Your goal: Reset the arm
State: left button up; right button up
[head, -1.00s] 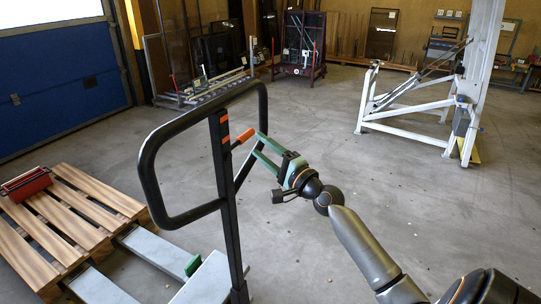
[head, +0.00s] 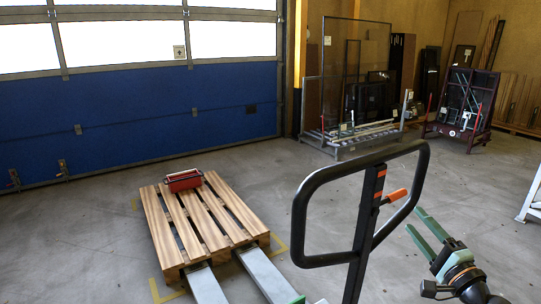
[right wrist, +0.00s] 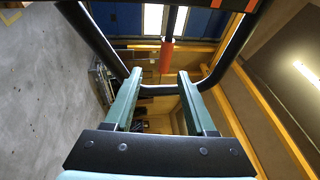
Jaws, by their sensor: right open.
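My right gripper (head: 413,219) is open and empty at the lower right of the head view. Its green fingers point up and left toward the black looped handle of a pallet jack (head: 300,215). The orange lever (head: 397,195) on that handle lies just beyond the fingertips, apart from them. In the right wrist view, the open fingers (right wrist: 159,73) frame the handle loop, and the orange lever (right wrist: 167,55) shows beyond and between them. My left gripper is not in view.
The jack's pale forks (head: 262,272) reach to a wooden pallet (head: 222,203) carrying a red box (head: 183,181). A glass frame rack (head: 345,135) and a dark red rack (head: 465,110) stand at the back. A blue door (head: 140,115) closes the left. Floor between is clear.

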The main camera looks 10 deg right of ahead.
jog(key=s+a+f+n+g, duration=0.2)
jog(key=s+a+f+n, duration=0.15)
jog(key=f, duration=0.45)
jog(key=s+a+f+n+g+y, duration=0.1)
jog(key=s+a+f+n+g, duration=0.15)
jog(key=a+f, duration=0.4)
jog(key=s+a+f+n+g, duration=0.2)
jog(key=s+f+n, duration=0.15)
jog(key=f, duration=0.55)
jog(key=s+a+f+n+g, duration=0.4)
jog(key=s+a+f+n, duration=0.6)
jog(key=s, duration=0.5)
notch_tip(320, 180, down, 2)
jog(key=shift+a+f, duration=0.15)
jog(key=shift+a, duration=1)
